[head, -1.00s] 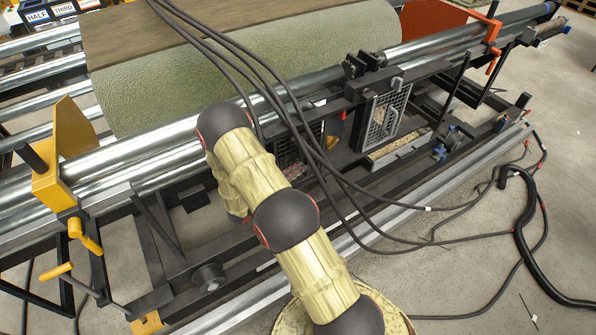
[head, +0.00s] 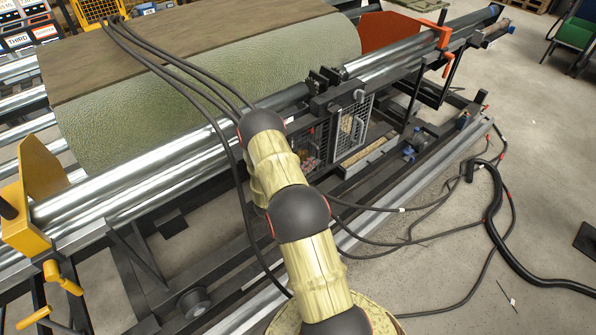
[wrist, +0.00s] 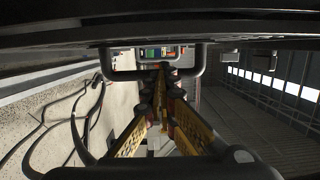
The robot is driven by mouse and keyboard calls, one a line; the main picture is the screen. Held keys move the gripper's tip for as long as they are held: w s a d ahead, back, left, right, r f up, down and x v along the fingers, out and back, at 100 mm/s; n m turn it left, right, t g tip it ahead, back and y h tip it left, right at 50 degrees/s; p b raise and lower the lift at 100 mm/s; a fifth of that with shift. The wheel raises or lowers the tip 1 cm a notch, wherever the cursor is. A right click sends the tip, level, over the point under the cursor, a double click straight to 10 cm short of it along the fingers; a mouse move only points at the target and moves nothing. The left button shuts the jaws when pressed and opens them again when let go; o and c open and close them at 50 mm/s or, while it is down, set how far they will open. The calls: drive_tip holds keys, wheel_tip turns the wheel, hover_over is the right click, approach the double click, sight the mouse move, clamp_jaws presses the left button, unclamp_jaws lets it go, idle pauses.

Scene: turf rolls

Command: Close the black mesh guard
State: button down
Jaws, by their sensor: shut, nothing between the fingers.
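My gripper is hidden behind my arm in the head view. In the wrist view my gripper (wrist: 163,72) is shut and empty, its yellow-and-black fingers together. Their tips are near a dark bar (wrist: 125,75); whether they touch it is unclear.
A green turf roll (head: 200,95) lies on the rollers. A yellow bracket (head: 30,195) is at left and an orange-red plate (head: 392,32) at the far right end. Black hoses cross the machine, and a thick hose (head: 500,235) lies on the floor.

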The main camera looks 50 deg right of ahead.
drive_tip(key=shift+s+d, duration=0.2)
drive_tip(key=shift+d, duration=0.6)
drive_tip(key=shift+s+d, duration=0.15)
drive_tip(key=shift+d, duration=0.65)
drive_tip(key=a+p, duration=0.2)
drive_tip(key=a, duration=1.2)
drive_tip(key=shift+w, duration=0.25)
drive_tip(key=shift+a, duration=0.1)
